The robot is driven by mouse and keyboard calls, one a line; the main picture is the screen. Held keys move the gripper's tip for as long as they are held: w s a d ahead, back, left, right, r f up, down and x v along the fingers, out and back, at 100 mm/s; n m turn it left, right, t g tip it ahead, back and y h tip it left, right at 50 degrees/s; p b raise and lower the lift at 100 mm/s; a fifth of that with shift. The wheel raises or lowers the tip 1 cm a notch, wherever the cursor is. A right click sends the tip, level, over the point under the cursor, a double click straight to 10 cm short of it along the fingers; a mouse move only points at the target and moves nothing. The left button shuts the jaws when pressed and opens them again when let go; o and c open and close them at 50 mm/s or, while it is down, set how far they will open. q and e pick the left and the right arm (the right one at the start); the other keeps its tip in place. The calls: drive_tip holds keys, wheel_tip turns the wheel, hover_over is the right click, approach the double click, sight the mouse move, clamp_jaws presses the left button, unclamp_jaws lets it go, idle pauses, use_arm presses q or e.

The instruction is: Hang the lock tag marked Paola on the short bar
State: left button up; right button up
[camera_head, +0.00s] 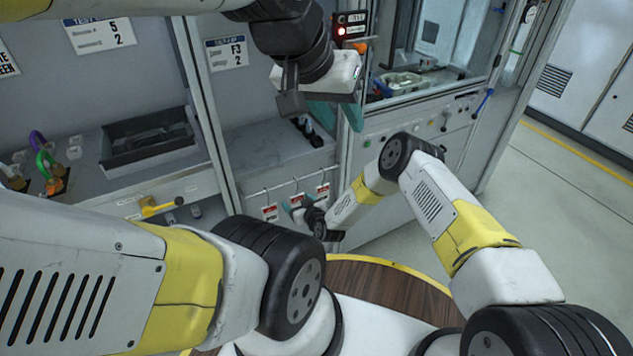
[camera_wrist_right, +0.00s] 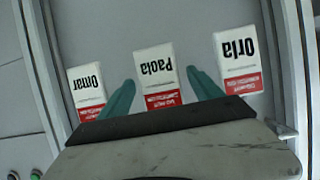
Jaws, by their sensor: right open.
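Several white-and-red tags hang in a row on the front of the machine. In the right wrist view they appear upside down: Omar (camera_wrist_right: 87,88), Paola (camera_wrist_right: 156,70) and Orla (camera_wrist_right: 238,62). My right gripper (camera_wrist_right: 160,77) is open, its teal fingers on either side of the Paola tag, with no clear grip on it. In the head view the Paola tag (camera_head: 297,200) is the middle one, partly hidden by my right gripper (camera_head: 296,208). My left gripper (camera_head: 338,117) is higher, in front of the upper cabinet; its finger gap is unclear. I cannot single out the short bar.
A thin rail (camera_head: 262,190) runs above the tags. Black hooked pieces (camera_head: 306,131) stand on the ledge above. A dark tray (camera_head: 148,138), coloured padlocks (camera_head: 45,165) and a yellow handle (camera_head: 157,207) are at the left. Open floor (camera_head: 540,215) lies at the right.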

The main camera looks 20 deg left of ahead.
clamp_jaws()
drive_tip(key=shift+r, duration=0.1)
idle(0.5)
drive_tip(key=shift+r, duration=0.9)
idle(0.6)
drive_tip(key=s+d, duration=0.7)
drive_tip(key=d, duration=0.2)
drive_tip(key=shift+s, duration=0.4)
idle(1.3)
